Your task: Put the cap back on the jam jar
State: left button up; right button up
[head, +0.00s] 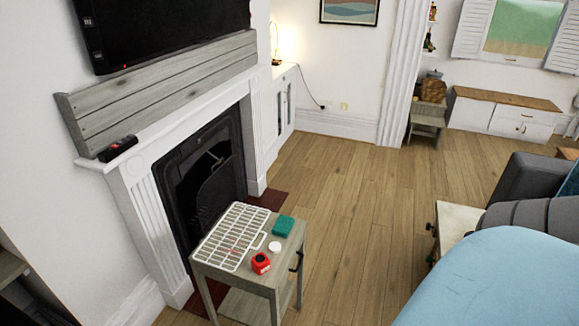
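A small red jar (260,264), which looks like the jam jar, stands near the front edge of a small grey wooden side table (280,276). A small white round piece (275,246) lies just behind and to the right of it; it may be the cap, but it is too small to be sure. The two are apart. Neither of my grippers is in view.
A white wire rack (232,237) covers the table's left part, and a green block (283,226) sits at its back right. The fireplace (203,170) is close behind. A blue rounded surface (490,285) fills the lower right. Wooden floor (350,220) is clear to the right.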

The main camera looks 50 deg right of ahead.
aim_at(259, 262)
jog(key=z, duration=1.2)
